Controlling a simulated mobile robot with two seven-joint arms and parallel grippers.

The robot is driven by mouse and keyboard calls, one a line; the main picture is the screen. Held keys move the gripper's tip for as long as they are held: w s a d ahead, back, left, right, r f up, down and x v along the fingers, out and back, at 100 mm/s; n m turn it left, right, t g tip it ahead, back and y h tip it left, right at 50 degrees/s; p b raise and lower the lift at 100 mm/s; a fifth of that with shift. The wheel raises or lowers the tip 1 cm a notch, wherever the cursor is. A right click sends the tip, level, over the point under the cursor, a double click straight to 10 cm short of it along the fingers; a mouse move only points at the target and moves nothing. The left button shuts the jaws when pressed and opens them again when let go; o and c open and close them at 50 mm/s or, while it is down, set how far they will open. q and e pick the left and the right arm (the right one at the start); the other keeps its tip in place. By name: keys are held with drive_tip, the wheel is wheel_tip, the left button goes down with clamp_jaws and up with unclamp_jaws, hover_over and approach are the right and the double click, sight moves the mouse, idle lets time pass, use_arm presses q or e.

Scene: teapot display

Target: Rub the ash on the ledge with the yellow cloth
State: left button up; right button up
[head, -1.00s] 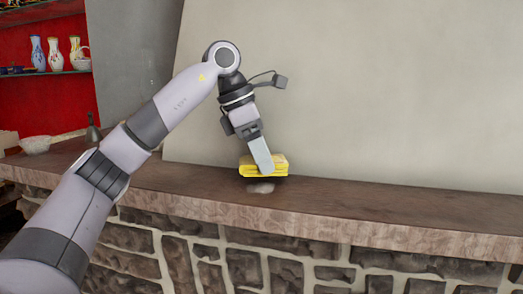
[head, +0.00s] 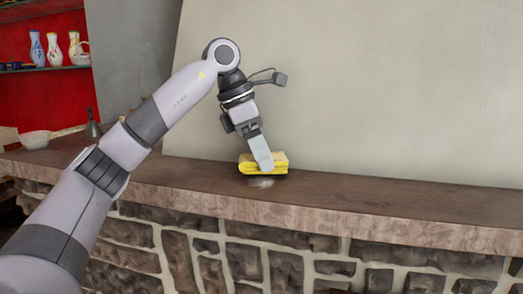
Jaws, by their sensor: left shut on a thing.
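My left gripper (head: 262,163) is shut on the folded yellow cloth (head: 280,165) and points down at the ledge. The cloth is at the back of the brown ledge (head: 390,211), close to the pale wall. A small grey patch of ash (head: 261,183) shows on the ledge just in front of and below the cloth. The cloth seems to cover part of the ash. Whether the cloth presses on the ledge or hovers just above it, I cannot tell. My right gripper is out of view.
A white bowl (head: 35,139) and a dark grey bell-shaped object (head: 93,129) stand at the ledge's left end. Several painted vases (head: 54,49) stand on a shelf against a red wall. The ledge is clear to the right. Its front is stone.

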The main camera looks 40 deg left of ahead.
use_arm(q)
drive_tip(key=shift+f+b, duration=0.4)
drive_tip(key=shift+f, duration=0.35)
